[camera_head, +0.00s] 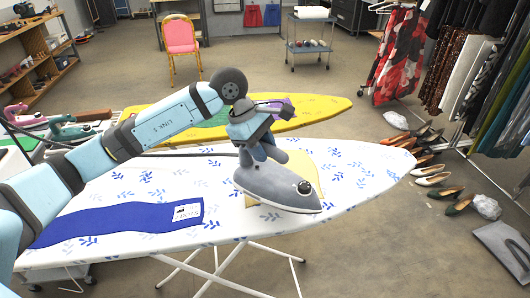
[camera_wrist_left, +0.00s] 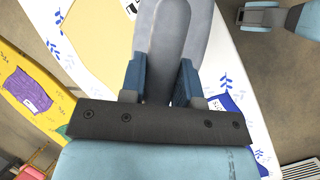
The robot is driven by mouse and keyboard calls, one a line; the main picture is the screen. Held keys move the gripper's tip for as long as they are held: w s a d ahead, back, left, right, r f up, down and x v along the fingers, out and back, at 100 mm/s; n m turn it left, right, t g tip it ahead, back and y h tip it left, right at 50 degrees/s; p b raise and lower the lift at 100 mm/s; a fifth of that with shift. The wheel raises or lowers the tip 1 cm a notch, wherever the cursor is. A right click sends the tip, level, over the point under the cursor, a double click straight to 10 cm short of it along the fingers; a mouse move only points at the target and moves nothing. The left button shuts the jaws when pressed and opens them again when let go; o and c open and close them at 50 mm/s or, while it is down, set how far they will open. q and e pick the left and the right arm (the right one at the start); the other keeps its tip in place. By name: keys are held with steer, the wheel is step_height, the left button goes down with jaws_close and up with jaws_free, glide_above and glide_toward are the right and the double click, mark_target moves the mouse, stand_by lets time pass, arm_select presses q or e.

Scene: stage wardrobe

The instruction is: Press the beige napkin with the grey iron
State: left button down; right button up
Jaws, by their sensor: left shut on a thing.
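The grey iron (camera_head: 275,188) is on the white, blue-leafed ironing board (camera_head: 365,160), its sole level and over part of the beige napkin (camera_head: 308,168). The napkin shows behind and to the right of the iron; the rest is hidden under it. I cannot tell whether the sole touches the cloth. My left gripper (camera_head: 258,143) is shut on the iron's handle from above. In the left wrist view the blue fingers (camera_wrist_left: 160,82) flank the handle of the iron (camera_wrist_left: 200,30), with the napkin (camera_wrist_left: 95,35) beside it. A grey and light-blue part at the upper right may be my right gripper.
A blue cloth (camera_head: 115,222) with a label lies on the board's left part. A yellow ironing board (camera_head: 310,106) with a purple cloth stands behind. More irons (camera_head: 75,130) stand at the left. Shoes (camera_head: 432,180) and a clothes rack are at the right.

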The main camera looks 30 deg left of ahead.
arm_select(q)
steer(key=shift+r+p, duration=0.45)
steer(key=shift+r, duration=1.25)
